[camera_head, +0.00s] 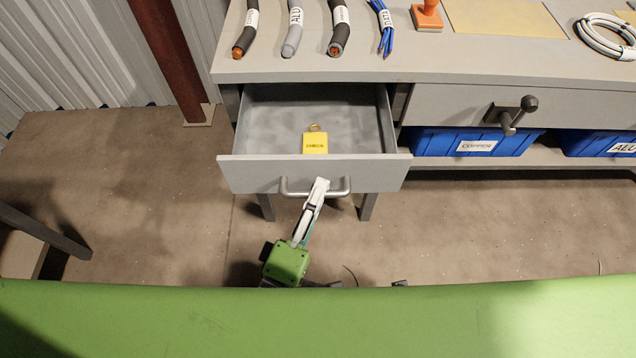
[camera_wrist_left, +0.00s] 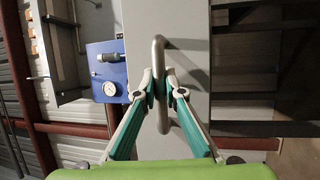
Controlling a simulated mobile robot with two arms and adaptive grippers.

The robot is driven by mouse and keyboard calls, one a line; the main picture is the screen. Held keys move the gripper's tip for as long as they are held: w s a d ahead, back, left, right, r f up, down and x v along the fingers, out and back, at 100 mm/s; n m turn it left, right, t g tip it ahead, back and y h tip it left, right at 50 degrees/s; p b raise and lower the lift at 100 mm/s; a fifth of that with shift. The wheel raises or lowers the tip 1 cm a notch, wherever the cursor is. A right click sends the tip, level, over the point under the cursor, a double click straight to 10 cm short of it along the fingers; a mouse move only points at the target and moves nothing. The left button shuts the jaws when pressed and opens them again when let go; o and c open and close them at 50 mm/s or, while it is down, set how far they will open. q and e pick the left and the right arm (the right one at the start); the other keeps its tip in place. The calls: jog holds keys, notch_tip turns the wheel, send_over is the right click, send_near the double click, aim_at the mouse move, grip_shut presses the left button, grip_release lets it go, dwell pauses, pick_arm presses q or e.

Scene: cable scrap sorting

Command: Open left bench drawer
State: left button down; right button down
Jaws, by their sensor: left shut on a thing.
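The left bench drawer (camera_head: 240,172) is pulled out from the grey bench, and its inside shows. A yellow tag marked CHECK (camera_head: 314,143) with a ring lies in it. The bar handle (camera_head: 337,190) is on the drawer front. My left gripper (camera_head: 319,186) is at the handle, shut on it near its middle. In the left wrist view the fingertips (camera_wrist_left: 162,88) close around the bar handle (camera_wrist_left: 160,50), which runs along the grey drawer front (camera_wrist_left: 190,28). My right gripper is not in view.
On the bench top (camera_head: 400,62) lie several labelled cable pieces, an orange stamp (camera_head: 427,16) and a coiled cable (camera_head: 603,38). The right drawer (camera_head: 445,105) is shut, with a dark knob handle (camera_head: 511,116). Blue bins (camera_head: 430,143) stand beneath it. A brown post (camera_head: 168,55) stands at left.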

pick_arm(q)
jog(key=shift+f, duration=0.1)
jog(key=c, duration=2.4)
grip_release()
jog(key=shift+o, duration=0.2)
jog(key=v, duration=1.2)
